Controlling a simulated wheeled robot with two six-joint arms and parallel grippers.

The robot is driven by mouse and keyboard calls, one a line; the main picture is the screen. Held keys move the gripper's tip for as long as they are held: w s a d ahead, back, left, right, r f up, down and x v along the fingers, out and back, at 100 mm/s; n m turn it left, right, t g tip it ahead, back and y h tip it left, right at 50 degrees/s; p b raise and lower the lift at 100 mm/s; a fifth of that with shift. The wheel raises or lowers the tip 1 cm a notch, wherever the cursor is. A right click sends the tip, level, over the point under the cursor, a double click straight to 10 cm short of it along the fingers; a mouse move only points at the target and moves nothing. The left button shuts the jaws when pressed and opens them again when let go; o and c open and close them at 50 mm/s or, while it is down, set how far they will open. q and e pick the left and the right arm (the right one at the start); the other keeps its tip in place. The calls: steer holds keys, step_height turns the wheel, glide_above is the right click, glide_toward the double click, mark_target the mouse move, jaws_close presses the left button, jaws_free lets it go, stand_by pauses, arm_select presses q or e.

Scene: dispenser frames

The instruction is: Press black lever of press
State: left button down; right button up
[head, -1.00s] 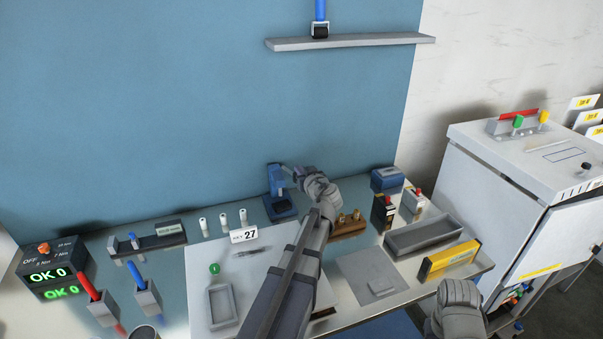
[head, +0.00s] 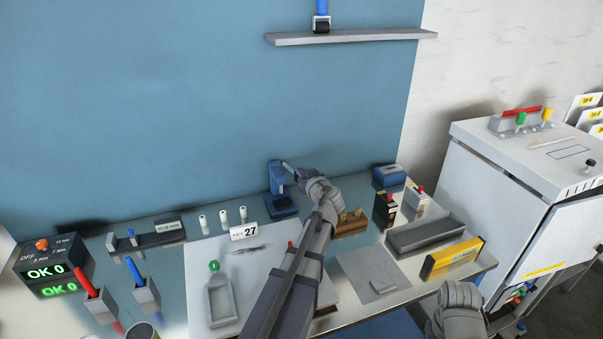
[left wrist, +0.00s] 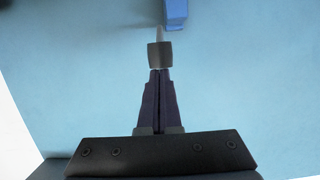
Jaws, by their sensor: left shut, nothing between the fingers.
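The blue press (head: 278,190) stands at the back of the bench against the blue wall. Its lever is a grey rod with a black knob (left wrist: 160,55), which shows in the left wrist view beside a blue part of the press (left wrist: 175,14). My left gripper (head: 299,175) is beside the top of the press on its right. In the left wrist view its fingers (left wrist: 160,73) are shut and empty, with their tips right at the knob; I cannot tell whether they touch it. My right gripper does not show; only part of my right arm is at the lower right.
Wooden block with brass parts (head: 352,222) stands right of the press under my left forearm. A number 27 card (head: 244,232) and white cylinders (head: 223,219) stand to its left. A grey tray (head: 425,233) and blue box (head: 388,176) are to the right. A shelf (head: 350,38) is above.

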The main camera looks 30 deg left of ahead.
arm_select(q)
step_height(320, 180, down, 11)
steer(key=s+d+b, duration=0.1)
steer(key=b, duration=1)
steer(key=shift+d+f, duration=0.15)
steer(key=shift+f, duration=0.05)
steer(key=shift+s+r, duration=0.1)
steer(key=shift+r, duration=0.05)
